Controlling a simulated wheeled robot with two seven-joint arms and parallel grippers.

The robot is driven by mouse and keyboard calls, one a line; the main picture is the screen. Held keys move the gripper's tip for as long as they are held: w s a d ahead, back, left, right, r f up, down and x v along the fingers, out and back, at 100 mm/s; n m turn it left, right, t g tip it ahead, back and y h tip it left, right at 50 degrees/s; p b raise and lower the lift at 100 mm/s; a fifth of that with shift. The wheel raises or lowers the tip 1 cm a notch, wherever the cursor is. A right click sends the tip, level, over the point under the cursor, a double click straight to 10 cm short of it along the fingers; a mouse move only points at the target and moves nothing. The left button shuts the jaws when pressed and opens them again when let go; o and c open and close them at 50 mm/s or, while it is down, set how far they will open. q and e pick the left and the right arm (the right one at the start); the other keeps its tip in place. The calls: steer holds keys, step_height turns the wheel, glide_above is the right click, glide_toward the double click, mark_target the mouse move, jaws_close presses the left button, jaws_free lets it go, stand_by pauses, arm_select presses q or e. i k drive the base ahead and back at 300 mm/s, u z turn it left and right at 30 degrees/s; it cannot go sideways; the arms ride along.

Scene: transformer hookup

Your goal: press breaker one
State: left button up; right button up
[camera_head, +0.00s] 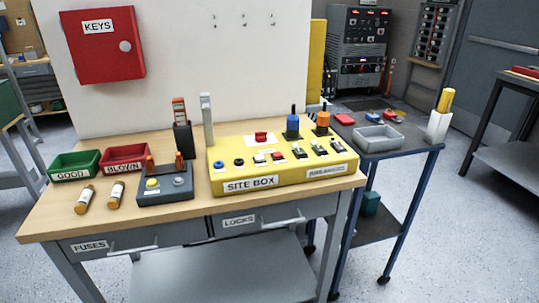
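The yellow site box (215,180) sits on the right part of the wooden workbench, its front labelled SITE BOX. A second label (326,172) on its right front is too small to read surely. Above that label, on the sloped top, is a row of small dark switches (319,147) with green marks. Which of them is breaker one, and their positions, I cannot tell. Left of them are a blue knob, a black knob and small white and red parts. A blue plug (292,125) and an orange plug (322,122) stand at the back. Neither of my grippers is in view.
A dark grey tester (165,196) stands left of the box, with two fuses (117,191) and green (75,165) and red bins (126,158) beyond. A blue-framed cart (410,150) stands at right. The bench's front strip is clear.

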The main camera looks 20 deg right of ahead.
mark_target(300, 153)
steer(key=k, duration=0.7)
steer(key=u, duration=0.6)
steer(key=i, duration=1.3)
steer(key=z, duration=0.75)
